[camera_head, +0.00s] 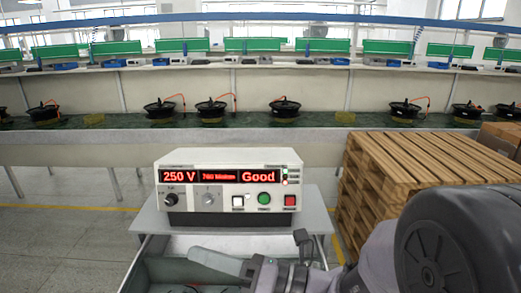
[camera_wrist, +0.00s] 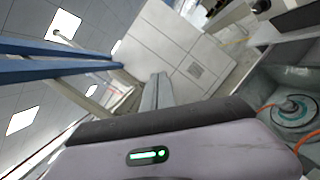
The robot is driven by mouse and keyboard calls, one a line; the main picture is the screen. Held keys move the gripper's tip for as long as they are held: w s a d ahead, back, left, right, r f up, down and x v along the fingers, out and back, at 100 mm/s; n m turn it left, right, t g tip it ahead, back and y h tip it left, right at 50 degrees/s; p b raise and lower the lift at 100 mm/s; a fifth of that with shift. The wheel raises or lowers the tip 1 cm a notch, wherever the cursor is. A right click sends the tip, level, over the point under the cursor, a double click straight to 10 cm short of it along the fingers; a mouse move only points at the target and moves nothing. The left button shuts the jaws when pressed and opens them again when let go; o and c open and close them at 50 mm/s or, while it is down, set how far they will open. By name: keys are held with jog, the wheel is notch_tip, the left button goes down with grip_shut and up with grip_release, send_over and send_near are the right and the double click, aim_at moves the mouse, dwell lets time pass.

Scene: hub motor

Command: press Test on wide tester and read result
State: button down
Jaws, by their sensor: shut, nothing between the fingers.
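The wide tester (camera_head: 230,212) is a white and dark box standing upright on a grey table. Its red displays read "250 V" at left and "Good" at right; the middle reading is small, seemingly "760 Mohm". Below them are two knobs and a white, a green (camera_head: 264,199) and a red button; their labels are too small to read. My gripper (camera_head: 203,257) is shut and empty, low in front of the tester and apart from the buttons. Its closed fingers also show in the wrist view (camera_wrist: 158,82), pointing away from the tester's panel, which is not visible there.
A grey bin (camera_head: 142,262) lies below my gripper; in the wrist view, a hub motor (camera_wrist: 293,112) with an orange cable sits in a grey bin. Wooden pallets (camera_head: 400,180) stand at right. A conveyor (camera_head: 240,137) with several motors runs behind. Floor at left is clear.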

jog(key=s+d+f+n+g+h, duration=0.2)
jog(key=s+f+n+g+h, duration=0.15)
jog(key=s+n, duration=0.4)
jog(key=s+d+f+n+g+h, duration=0.2)
jog(key=s+n+h, duration=0.3)
jog(key=s+n, duration=0.25)
jog(key=w+d+n+t+h, duration=0.3)
jog(key=d+n+t+h, duration=0.4)
jog(key=d, duration=0.8)
jog(key=n+h, duration=0.1)
jog(key=n, duration=0.1)
jog(key=shift+d+f+n+h, duration=0.2)
jog(key=shift+d+n+h, duration=0.1)
jog(key=shift+n+h, duration=0.1)
